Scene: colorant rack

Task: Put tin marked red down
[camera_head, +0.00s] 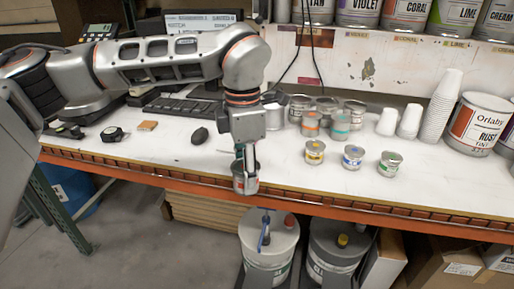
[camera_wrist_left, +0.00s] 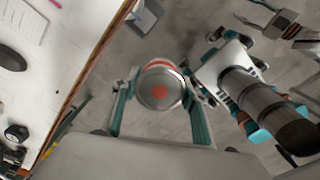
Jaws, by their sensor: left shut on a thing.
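The tin marked red (camera_head: 245,180) is a small grey metal can with a red band. In the left wrist view its lid (camera_wrist_left: 160,90) faces the camera and carries a red dot. My left gripper (camera_head: 245,160) is shut on the tin, with one finger on each side. In the head view the tin overlaps the table's front edge; in the left wrist view it appears over the floor, beyond the edge of the white tabletop (camera_head: 180,160).
Tins marked yellow (camera_head: 315,152), blue (camera_head: 353,157) and green (camera_head: 390,164) stand right of my gripper, with orange (camera_head: 310,124) and teal (camera_head: 340,127) tins behind. A mouse (camera_head: 200,136) and keyboard (camera_head: 185,107) lie left. Buckets (camera_head: 268,245) stand below the table.

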